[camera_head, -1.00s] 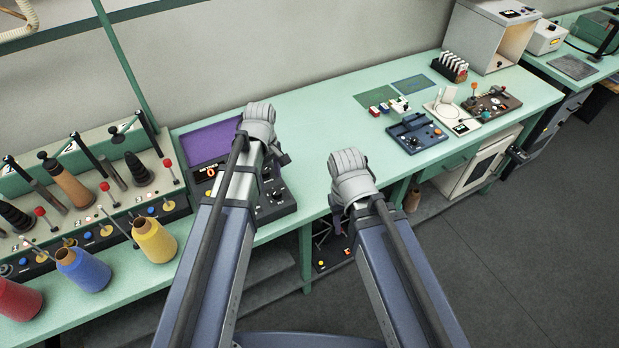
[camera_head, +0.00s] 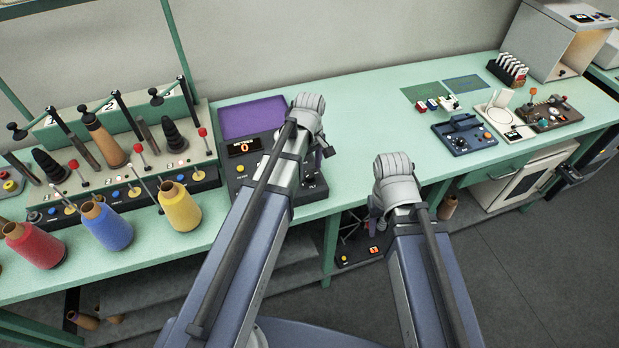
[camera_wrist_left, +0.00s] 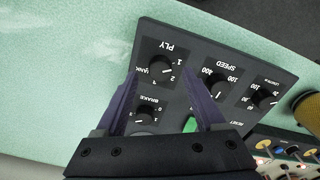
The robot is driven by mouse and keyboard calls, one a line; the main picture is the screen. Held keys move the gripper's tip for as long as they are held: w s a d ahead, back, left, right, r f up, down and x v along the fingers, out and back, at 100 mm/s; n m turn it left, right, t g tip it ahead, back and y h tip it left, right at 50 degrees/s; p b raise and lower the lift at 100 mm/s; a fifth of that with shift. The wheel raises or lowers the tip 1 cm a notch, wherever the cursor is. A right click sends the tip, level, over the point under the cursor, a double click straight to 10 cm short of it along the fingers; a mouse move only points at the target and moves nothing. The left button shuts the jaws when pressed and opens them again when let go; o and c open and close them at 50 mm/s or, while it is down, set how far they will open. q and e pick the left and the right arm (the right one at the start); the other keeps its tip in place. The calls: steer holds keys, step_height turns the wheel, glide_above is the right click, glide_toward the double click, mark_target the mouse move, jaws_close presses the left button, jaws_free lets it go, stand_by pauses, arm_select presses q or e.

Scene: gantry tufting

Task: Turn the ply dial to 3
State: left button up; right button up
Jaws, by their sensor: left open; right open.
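The ply dial (camera_wrist_left: 160,68) is a round black knob with a white pointer line on a dark control panel (camera_wrist_left: 178,30), seen upside down in the left wrist view. Its pointer appears to lie near the 1 and 2 marks. My left gripper (camera_wrist_left: 163,76) is open, with its two purple fingers apart on either side of the ply dial in that view. I cannot tell whether they touch it. In the head view my left arm hides the dial; the panel's purple screen (camera_head: 252,118) and orange 0 display (camera_head: 244,147) show. My right gripper (camera_head: 377,222) is mostly hidden below its wrist, in front of the bench edge.
A brake dial (camera_wrist_left: 146,117) and a speed dial (camera_wrist_left: 216,84) sit close to the ply dial. Yarn cones, including a yellow one (camera_head: 180,207), stand left of the panel. The green bench (camera_head: 365,125) is clear right of my left wrist.

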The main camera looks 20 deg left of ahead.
arm_select(q)
step_height(320, 180, down, 2)
steer(key=shift+f+b, duration=0.1)
steer(key=shift+b, duration=0.55)
jaws_close()
